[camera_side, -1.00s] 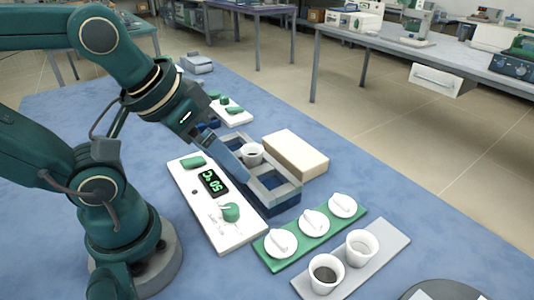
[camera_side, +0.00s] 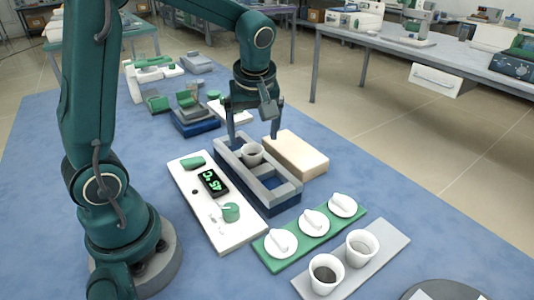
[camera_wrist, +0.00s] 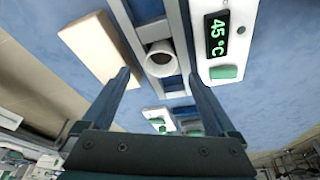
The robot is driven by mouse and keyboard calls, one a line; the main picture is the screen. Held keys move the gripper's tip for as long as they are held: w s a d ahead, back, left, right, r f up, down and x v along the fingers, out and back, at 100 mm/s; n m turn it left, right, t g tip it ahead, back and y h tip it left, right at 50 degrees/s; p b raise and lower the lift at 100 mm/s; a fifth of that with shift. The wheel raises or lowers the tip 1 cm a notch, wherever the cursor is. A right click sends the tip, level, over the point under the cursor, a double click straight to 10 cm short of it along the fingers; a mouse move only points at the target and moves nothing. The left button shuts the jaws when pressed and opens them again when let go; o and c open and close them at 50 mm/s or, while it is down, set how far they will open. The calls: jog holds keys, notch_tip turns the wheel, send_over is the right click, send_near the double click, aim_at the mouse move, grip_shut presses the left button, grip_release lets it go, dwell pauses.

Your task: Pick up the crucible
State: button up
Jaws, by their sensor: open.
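A white crucible (camera_side: 252,153) stands upright in the open blue-grey furnace (camera_side: 285,196), in its far part. In the wrist view the crucible (camera_wrist: 160,57) shows ahead of the fingers, about midway between them, with nothing held. My gripper (camera_side: 254,136) is open, pointing down just above and behind the crucible in the side view. Its two fingers are spread wide on either side and look apart from the crucible. In the wrist view my gripper (camera_wrist: 162,82) shows both fingers reaching in from below.
A white control panel (camera_side: 197,203) reading about 45 °C lies left of the furnace. A beige block (camera_side: 295,154) is on its right. Nearer are a green tray (camera_side: 294,244) of white lids and a grey tray (camera_side: 385,247) with two more crucibles. Another blue unit (camera_side: 194,122) stands behind.

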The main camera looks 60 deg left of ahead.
aim_at(252, 147)
jog(key=shift+x, duration=2.6)
jog(key=shift+s, duration=0.1)
jog(key=shift+c, duration=0.3)
jog(key=c, duration=1.4)
jog(key=shift+o, duration=0.2)
jog(key=shift+r, duration=0.1)
